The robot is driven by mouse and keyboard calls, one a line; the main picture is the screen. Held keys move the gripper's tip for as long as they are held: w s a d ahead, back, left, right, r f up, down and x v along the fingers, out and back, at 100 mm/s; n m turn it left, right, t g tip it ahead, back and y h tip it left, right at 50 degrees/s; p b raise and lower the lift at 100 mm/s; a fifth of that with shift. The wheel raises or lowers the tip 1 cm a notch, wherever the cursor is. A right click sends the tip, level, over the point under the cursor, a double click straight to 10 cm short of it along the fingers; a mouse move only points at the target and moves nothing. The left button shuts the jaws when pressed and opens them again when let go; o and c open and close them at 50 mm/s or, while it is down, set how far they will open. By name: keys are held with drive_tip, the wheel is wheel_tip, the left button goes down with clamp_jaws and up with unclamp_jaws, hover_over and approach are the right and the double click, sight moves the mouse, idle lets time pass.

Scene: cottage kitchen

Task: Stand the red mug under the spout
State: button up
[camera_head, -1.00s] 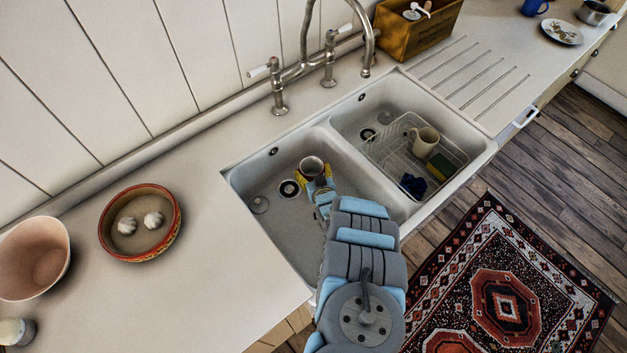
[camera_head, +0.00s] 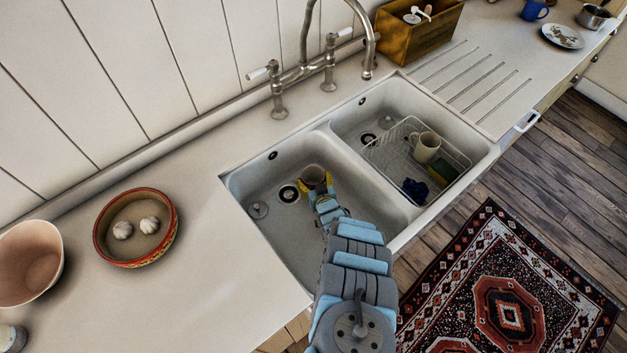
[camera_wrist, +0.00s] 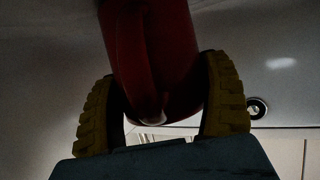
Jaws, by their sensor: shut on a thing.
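The red mug (camera_wrist: 150,55) fills the upper middle of the wrist view, with its handle facing the camera. My gripper (camera_head: 315,182) is shut on the mug, with one yellow finger pad on each side, as the wrist view also shows (camera_wrist: 165,110). The tap's spout (camera_head: 368,68) curves down behind the two basins, near the divider. The mug is to the left of the spout and nearer the camera. Its height above the basin floor is hard to tell.
The left basin (camera_head: 270,225) holds a drain. The right basin holds a wire rack (camera_head: 395,155) with a cream mug (camera_head: 426,147), a sponge and a dark blue cloth. A bowl with two garlic bulbs (camera_head: 137,228) stands on the left counter. A wooden box (camera_head: 418,35) is right of the tap.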

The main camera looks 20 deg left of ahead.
drive_tip(key=shift+f, duration=0.1)
drive_tip(key=o, duration=1.1)
drive_tip(key=shift+r, duration=0.2)
drive_tip(key=shift+s+d+r, duration=0.1)
drive_tip(key=shift+s, duration=0.05)
drive_tip(key=shift+s+d+r+p, duration=0.1)
drive_tip(key=shift+s+d+p, duration=0.25)
drive_tip(key=shift+s, duration=0.2)
drive_tip(key=shift+r+p+v, duration=0.25)
drive_tip(key=shift+p+v, duration=0.45)
drive_tip(key=shift+v, duration=0.45)
drive_tip(key=shift+s+d+r+p, duration=0.1)
drive_tip(key=shift+s+d+p, duration=0.35)
drive_tip(key=shift+d, duration=0.05)
